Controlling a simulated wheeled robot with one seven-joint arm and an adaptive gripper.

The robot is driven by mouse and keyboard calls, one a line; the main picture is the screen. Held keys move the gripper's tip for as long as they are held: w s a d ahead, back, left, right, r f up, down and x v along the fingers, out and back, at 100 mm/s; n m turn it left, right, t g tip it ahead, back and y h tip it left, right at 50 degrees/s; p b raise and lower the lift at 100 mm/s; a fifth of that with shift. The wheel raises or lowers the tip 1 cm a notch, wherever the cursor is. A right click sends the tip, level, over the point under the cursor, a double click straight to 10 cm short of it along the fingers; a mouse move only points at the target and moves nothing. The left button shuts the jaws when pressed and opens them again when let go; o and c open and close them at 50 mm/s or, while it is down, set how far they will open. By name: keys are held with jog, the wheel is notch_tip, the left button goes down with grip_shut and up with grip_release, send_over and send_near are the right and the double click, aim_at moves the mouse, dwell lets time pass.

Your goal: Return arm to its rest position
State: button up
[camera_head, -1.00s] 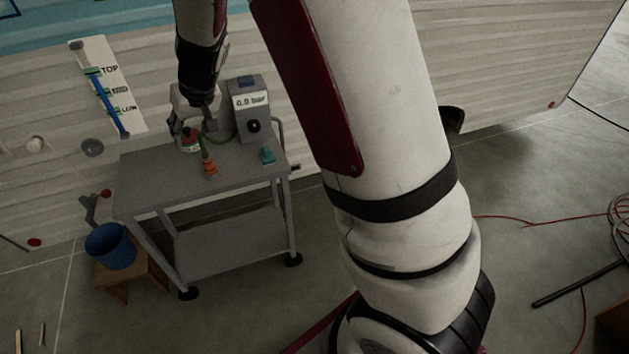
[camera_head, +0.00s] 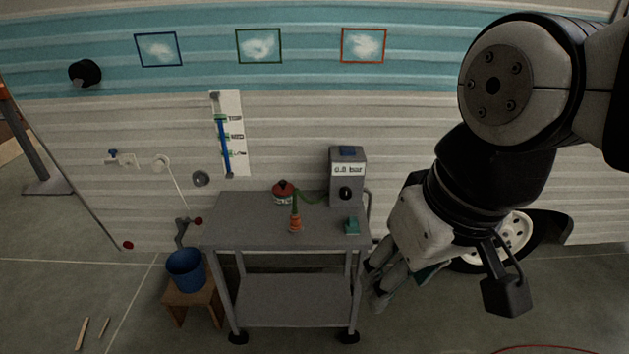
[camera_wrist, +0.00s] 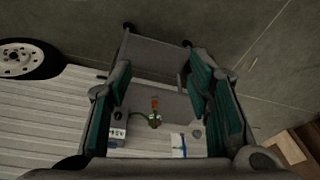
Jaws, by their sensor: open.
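My gripper (camera_head: 378,282) hangs at the right of the cart in the head view, apart from it and pointing down and to the left. My arm is folded at the upper right of that view. In the wrist view my gripper (camera_wrist: 160,110) shows two separated fingers with green inner pads and nothing held between them. The grey cart (camera_head: 240,241) is seen between the fingers, some distance away.
The cart bears a grey gauge box (camera_head: 347,168), a red-topped round item (camera_head: 283,192), an orange fitting (camera_head: 295,223) and a small green block (camera_head: 352,226). A blue bucket (camera_head: 186,270) stands on a wooden stool (camera_head: 193,305). A wheel (camera_head: 515,235) lies behind my arm.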

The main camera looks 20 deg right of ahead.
jog(key=shift+s+d+f, duration=0.15)
jog(key=shift+s+d, duration=0.2)
jog(key=shift+s, duration=0.3)
notch_tip(320, 180, up, 7)
jog(key=t+p, duration=0.1)
jog(key=p, duration=0.5)
jog(key=shift+c, duration=0.5)
